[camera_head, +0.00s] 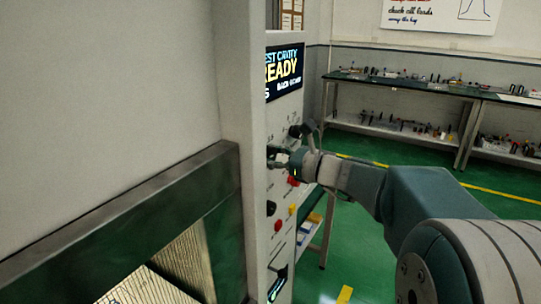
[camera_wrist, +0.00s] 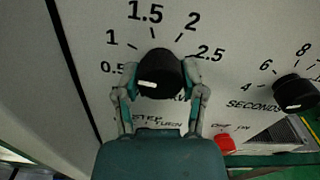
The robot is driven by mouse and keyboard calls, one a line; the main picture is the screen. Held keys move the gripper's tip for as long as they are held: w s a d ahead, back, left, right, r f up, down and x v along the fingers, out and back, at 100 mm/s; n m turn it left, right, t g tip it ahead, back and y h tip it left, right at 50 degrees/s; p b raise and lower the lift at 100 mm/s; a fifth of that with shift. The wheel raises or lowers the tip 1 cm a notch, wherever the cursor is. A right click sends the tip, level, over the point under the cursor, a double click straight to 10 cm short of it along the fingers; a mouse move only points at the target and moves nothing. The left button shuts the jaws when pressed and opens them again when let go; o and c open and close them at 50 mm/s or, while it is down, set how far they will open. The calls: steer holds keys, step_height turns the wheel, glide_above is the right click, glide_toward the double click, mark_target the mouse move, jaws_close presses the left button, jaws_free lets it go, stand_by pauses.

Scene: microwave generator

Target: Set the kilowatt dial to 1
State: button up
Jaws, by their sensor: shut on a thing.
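The kilowatt dial (camera_wrist: 163,68) is a black round knob in the wrist view, with printed marks 0.5, 1, 1.5, 2 and 2.5 around it. A short white line shows on its lower left and points roughly left, near or just below the 0.5 side. My gripper (camera_wrist: 160,80) has one finger on each side of the knob and is shut on it. In the head view my gripper (camera_head: 283,158) is at the control panel, and it mostly hides the dial.
A seconds dial (camera_wrist: 294,92) sits right of the kilowatt dial, with a red button (camera_wrist: 225,144) below. In the head view the panel has a lit display (camera_head: 284,68) reading READY and a yellow button (camera_head: 292,209). Benches (camera_head: 430,88) stand well behind.

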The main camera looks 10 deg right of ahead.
steer(key=shift+f+m, duration=0.1)
steer(key=shift+m, duration=1.1)
steer(key=o, duration=1.2)
steer(key=shift+c, duration=0.2)
steer(key=v, duration=1.2)
steer(key=shift+a, duration=0.1)
